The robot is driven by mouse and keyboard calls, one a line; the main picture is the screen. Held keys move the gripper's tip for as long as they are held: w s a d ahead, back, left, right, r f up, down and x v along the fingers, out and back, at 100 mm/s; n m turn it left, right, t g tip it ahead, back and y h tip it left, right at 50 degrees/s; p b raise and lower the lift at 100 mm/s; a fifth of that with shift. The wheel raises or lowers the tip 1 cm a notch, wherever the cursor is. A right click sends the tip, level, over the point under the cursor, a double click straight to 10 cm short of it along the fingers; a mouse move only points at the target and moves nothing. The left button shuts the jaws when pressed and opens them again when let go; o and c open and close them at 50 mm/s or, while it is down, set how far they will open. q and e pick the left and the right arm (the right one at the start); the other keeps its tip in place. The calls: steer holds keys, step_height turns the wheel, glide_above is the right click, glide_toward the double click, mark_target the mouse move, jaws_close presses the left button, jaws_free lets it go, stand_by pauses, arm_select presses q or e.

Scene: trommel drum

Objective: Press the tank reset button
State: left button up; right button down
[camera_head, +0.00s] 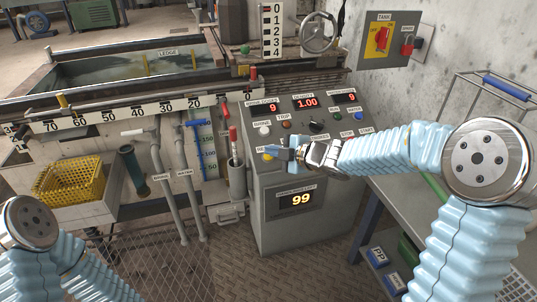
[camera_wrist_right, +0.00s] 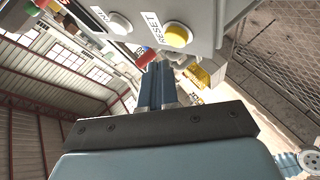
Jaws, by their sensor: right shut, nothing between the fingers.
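The grey control console (camera_head: 256,215) stands in the middle of the head view. A yellow button (camera_head: 268,156) sits low on the left of its sloped panel. In the right wrist view this yellow button (camera_wrist_right: 179,36) sits beside a RESET label. My right gripper (camera_head: 279,153) is shut and empty, with blue fingertips close to the button's right side. In the wrist view its fingertips (camera_wrist_right: 156,68) show below and left of the button, seemingly apart from it. The gripper hides part of the panel. My left arm shows at lower left; its gripper is out of view.
A white button (camera_head: 264,130) lies above the yellow one, and a dark knob (camera_head: 317,127) lies to the right. A TANK box (camera_head: 390,40) with a red switch and padlock hangs on the wall. A red-handled tool (camera_head: 233,140) stands left of the console.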

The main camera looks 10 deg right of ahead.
steer(key=s+r+p, duration=0.2)
steer(key=r, duration=0.1)
steer(key=shift+r, duration=0.3)
stand_by(0.6)
steer(key=s+a+f+m+g+h+p, duration=0.1)
steer(key=s+f+m+g, duration=0.2)
steer(key=f, duration=0.4)
steer(key=s+a+f+m+p, duration=0.1)
steer(key=s+a+f+m, duration=0.15)
steer(key=f+m, duration=0.35)
steer(key=s+a+f+m+g+h+p, duration=0.1)
steer(key=s+f+m+g+p, duration=0.15)
steer(key=f, duration=0.65)
steer(key=s+f+m+g, duration=0.2)
steer(key=s+f+m, duration=0.3)
steer(key=s, duration=0.4)
steer(key=s+a+f+m+g+h, duration=0.1)
steer(key=s+f+m+g, duration=0.2)
steer(key=s+f, duration=0.3)
steer(key=s+m, duration=0.1)
steer(key=s, duration=0.2)
steer(key=shift+s+a+m+h+p, duration=0.25)
steer(key=shift+s+m+h+p, duration=0.05)
steer(key=shift+s+m+p, duration=0.1)
